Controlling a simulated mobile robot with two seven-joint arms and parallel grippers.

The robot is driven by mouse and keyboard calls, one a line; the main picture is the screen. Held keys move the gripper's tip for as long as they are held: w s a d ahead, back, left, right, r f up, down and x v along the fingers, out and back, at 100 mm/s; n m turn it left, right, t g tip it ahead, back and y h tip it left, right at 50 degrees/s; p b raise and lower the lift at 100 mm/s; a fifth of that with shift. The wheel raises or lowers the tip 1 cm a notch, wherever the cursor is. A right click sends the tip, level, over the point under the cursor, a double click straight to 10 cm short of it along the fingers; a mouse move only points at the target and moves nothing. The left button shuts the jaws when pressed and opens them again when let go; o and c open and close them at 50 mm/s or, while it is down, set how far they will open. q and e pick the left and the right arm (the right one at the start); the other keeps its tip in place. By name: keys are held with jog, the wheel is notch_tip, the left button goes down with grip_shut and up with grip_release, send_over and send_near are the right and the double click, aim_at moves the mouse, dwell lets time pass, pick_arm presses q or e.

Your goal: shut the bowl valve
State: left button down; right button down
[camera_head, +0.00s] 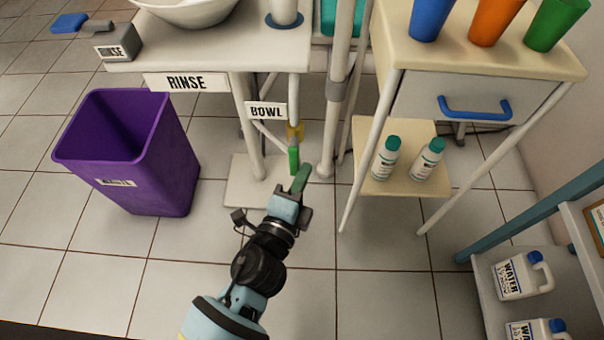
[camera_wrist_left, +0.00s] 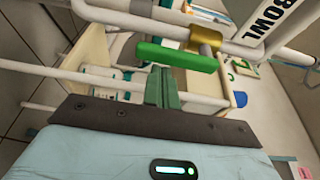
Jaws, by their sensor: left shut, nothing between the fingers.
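The bowl valve has a yellow body (camera_head: 296,131) and a green lever (camera_head: 293,160) below the BOWL sign (camera_head: 266,111). In the wrist view the yellow body (camera_wrist_left: 204,41) sits on a white pipe, and the green lever (camera_wrist_left: 177,55) lies roughly parallel to that pipe. My left gripper (camera_head: 301,178) is shut and empty, just below and in front of the lever. In the left wrist view its green fingertips (camera_wrist_left: 162,86) are close to the lever's underside; I cannot tell whether they touch. My right gripper is not in view.
A purple bin (camera_head: 140,165) stands left of the white table legs, under the RINSE sign (camera_head: 185,82). A cream cart (camera_head: 480,55) with two bottles on its lower shelf stands to the right. Water jugs (camera_head: 520,277) sit at lower right. The front floor is clear.

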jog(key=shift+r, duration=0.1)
